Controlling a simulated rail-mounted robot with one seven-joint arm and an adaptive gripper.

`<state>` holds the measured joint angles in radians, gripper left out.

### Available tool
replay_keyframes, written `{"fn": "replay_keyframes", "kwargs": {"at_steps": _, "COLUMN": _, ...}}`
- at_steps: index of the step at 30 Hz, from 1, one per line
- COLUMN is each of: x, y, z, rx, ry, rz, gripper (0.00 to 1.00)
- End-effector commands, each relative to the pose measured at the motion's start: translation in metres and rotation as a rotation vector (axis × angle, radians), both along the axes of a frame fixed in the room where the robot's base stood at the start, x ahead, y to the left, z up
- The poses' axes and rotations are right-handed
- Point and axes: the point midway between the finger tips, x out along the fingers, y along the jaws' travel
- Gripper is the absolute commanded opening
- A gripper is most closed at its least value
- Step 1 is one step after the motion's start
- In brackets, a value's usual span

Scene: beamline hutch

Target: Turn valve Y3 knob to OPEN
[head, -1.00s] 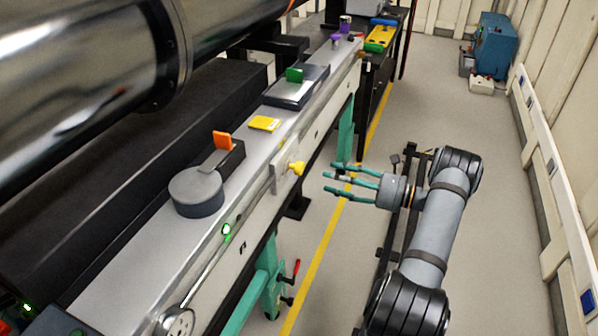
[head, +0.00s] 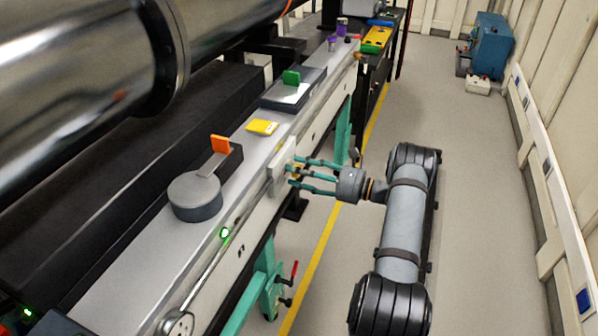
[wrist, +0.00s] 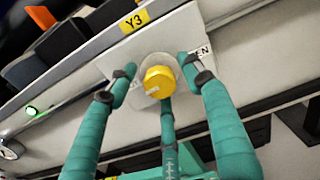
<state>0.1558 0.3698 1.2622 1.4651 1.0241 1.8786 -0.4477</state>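The yellow Y3 knob (wrist: 158,82) sits on a pale plate (wrist: 115,62) on the bench's side face, under a yellow Y3 label (wrist: 134,21). A small white mark shows on the knob's lower-left face. Letters ending in "EN" show right of the knob, partly covered by a finger. Gaps show at the left and right; contact below is unclear.
A green light (head: 225,232) shows left of the plate.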

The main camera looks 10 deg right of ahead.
Motion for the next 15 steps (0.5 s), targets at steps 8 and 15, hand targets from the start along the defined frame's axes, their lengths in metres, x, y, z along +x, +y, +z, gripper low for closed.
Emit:
{"fn": "replay_keyframes", "kwargs": {"at_steps": 8, "x": -0.0002, "y": -0.0001, "z": 0.0, "rx": 0.0, "ry": 0.0, "rz": 0.0, "gripper": 0.35}}
{"fn": "replay_keyframes", "kwargs": {"at_steps": 15, "x": -0.0003, "y": -0.0003, "z": 0.0, "rx": 0.0, "ry": 0.0, "rz": 0.0, "gripper": 0.21}}
